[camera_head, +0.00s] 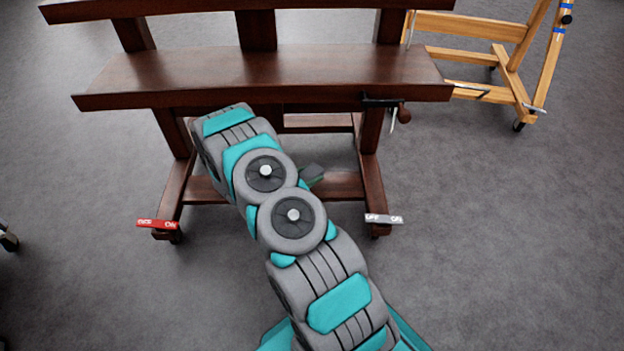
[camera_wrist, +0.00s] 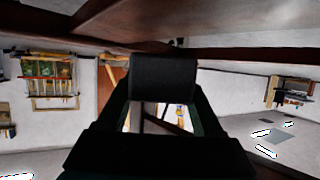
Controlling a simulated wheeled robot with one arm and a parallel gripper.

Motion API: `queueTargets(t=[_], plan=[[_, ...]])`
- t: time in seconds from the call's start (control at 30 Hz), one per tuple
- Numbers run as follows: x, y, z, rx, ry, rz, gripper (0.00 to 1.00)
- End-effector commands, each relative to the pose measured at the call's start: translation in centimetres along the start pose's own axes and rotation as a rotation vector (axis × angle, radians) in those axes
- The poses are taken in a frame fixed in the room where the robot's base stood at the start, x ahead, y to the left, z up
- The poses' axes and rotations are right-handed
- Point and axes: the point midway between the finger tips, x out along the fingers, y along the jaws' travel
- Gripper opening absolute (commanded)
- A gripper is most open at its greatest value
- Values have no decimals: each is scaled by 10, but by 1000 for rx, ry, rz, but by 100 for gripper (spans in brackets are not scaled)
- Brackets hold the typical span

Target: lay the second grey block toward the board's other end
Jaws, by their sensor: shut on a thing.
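A dark grey block (camera_wrist: 163,78) is held between the two fingers of my gripper (camera_wrist: 163,90) in the wrist view. In the head view a small dark grey shape (camera_head: 312,172) shows beside my arm, probably this block; my arm hides most of the gripper there. The dark red-brown wooden stand has a wide board (camera_head: 260,75) across it, and the top of this board looks bare. The block appears lower than the board, in front of the stand's lower frame. Dark wood also passes close overhead in the wrist view. I see no other grey block.
The stand's upper rail (camera_head: 190,8) runs behind the board. A crank handle (camera_head: 404,113) sticks out under the board's right end. Red (camera_head: 157,223) and grey (camera_head: 384,218) brake levers sit at its feet. A light wooden easel (camera_head: 515,60) stands at right. Open floor surrounds them.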

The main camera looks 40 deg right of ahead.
Motion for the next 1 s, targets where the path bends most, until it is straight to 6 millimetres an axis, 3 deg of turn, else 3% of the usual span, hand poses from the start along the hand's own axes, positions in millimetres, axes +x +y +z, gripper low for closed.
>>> queueTargets(t=[0.27, 0.57, 0.93, 0.97, 1.0], plan=[[14, 1, -3, 0, 1, 1, 15], [25, 0, 27, 0, 2, -1, 15], [26, 0, 31, 0, 1, 0, 15], [26, 0, 31, 0, 1, 0, 70], [26, 0, 31, 0, 1, 0, 75]])
